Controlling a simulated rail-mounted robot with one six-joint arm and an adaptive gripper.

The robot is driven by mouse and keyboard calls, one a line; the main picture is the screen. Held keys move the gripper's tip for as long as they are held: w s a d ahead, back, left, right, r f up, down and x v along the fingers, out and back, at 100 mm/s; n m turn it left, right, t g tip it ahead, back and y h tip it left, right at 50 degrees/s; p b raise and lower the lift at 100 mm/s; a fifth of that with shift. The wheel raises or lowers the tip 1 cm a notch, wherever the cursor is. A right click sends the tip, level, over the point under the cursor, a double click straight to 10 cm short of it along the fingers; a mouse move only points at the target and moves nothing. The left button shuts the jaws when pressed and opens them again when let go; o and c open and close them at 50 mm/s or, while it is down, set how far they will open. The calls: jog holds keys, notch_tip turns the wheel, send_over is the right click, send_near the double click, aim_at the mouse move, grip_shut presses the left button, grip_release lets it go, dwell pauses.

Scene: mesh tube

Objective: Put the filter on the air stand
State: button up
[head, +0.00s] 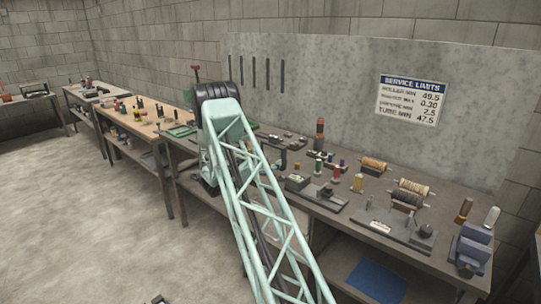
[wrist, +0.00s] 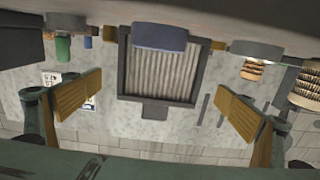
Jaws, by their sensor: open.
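In the wrist view, which appears upside down, a pleated grey panel in a dark square frame (wrist: 158,76), apparently the filter, faces me with a small tab on one edge. A blue block (wrist: 160,38) overlaps the frame's edge nearest the bench. My gripper (wrist: 159,90) is open, with one wooden-looking finger pad on each side of the panel in the picture. The pads show no contact with it; the depth gap is unclear. In the head view my arm covers part of the bench, and I cannot make out the gripper or filter. I cannot identify the air stand for certain.
The long bench (head: 455,204) carries wire-wound rollers (head: 375,164), a grey-blue vise-like block (head: 470,248), a flat fixture (head: 395,232) and several small coloured pieces. A sign (head: 411,99) hangs on the back panel. A blue sheet (head: 377,281) lies on the lower shelf.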

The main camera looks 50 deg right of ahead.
jog(key=shift+w+a, duration=0.15)
jog(key=shift+a, duration=1.5)
jog(key=shift+w+a, duration=0.1)
jog(key=shift+a, duration=1.55)
jog(key=shift+w+r, duration=0.1)
